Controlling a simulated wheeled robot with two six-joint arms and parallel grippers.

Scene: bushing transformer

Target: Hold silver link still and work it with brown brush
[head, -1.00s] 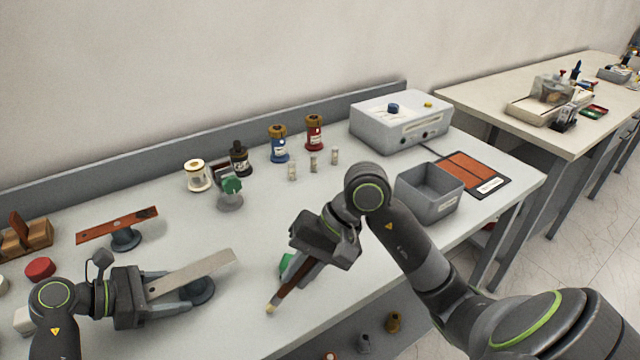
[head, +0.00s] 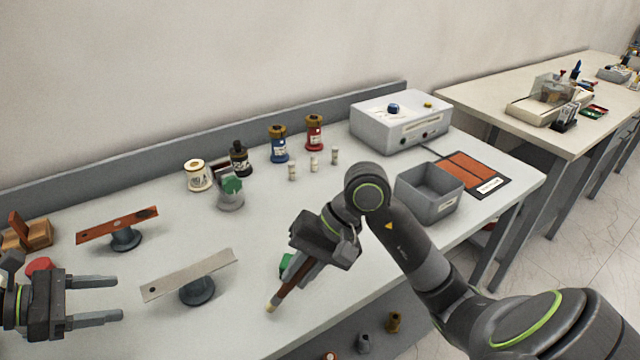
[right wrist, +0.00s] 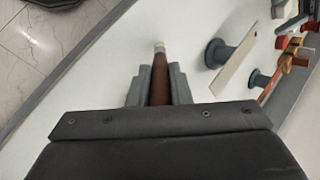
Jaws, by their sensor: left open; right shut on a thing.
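The silver link (head: 190,274) is a flat pale metal bar resting on a dark round stand near the front of the table. It also shows in the right wrist view (right wrist: 232,68). My left gripper (head: 120,299) is open and empty, to the left of the link and apart from it. My right gripper (head: 300,275) is shut on the brown brush (head: 284,293), whose pale tip points down and left. The brush shows between the fingers in the right wrist view (right wrist: 159,80). The brush is to the right of the link, not touching it.
A copper-coloured bar (head: 117,225) rests on another stand behind. Several jars and small vials stand along the back, with a green-topped pot (head: 231,196) before them. A grey open bin (head: 430,192) and a white instrument box (head: 400,120) are at right. The table's front edge is close.

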